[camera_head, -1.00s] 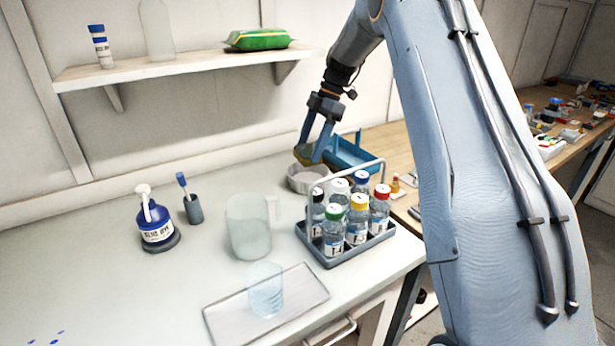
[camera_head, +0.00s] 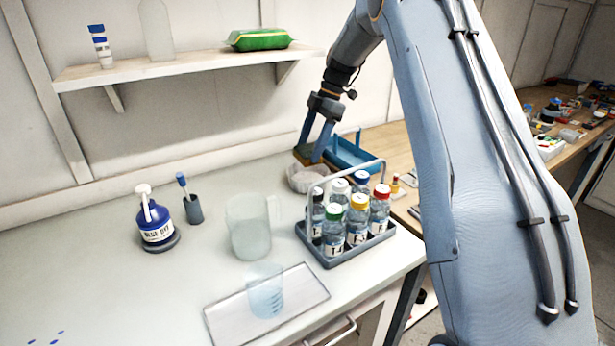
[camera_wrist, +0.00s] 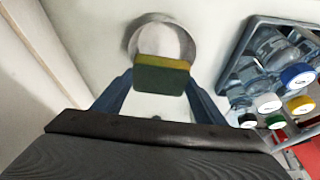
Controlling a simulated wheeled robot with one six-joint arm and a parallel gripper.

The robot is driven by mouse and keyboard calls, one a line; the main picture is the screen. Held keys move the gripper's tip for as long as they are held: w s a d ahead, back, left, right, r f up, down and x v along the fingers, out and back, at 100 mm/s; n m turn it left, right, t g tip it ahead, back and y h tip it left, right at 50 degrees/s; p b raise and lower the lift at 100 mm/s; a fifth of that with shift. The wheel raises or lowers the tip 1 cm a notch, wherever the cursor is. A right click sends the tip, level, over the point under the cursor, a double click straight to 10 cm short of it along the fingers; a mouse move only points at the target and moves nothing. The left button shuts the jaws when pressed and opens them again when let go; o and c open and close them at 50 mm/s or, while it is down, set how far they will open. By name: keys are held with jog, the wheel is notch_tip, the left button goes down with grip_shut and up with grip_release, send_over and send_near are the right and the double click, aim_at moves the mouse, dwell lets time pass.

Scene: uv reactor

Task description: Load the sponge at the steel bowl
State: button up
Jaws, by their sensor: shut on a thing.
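The sponge (camera_wrist: 162,76), green with a yellow side, is between the fingers of my gripper (camera_wrist: 160,95) in the wrist view. My gripper (camera_head: 311,155) is shut on it, just above the steel bowl in the head view. The steel bowl (camera_head: 304,181) stands on the bench near the wall. In the wrist view the bowl (camera_wrist: 163,28) lies just beyond the sponge, which covers part of its near side. In the head view the sponge is partly hidden by the fingers. Whether the sponge touches the bowl cannot be told.
A bottle carrier (camera_head: 345,252) with several capped bottles stands close in front of the bowl. A blue tray (camera_head: 352,153) lies behind it on the wooden bench. A clear jug (camera_head: 248,228) and a pump bottle (camera_head: 153,222) stand to the left. The shelf (camera_head: 190,66) hangs above.

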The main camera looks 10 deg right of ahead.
aim_at(303, 151)
jog(key=shift+r+p, duration=0.7)
jog(key=shift+r, duration=1.35)
jog(key=shift+f, duration=0.1)
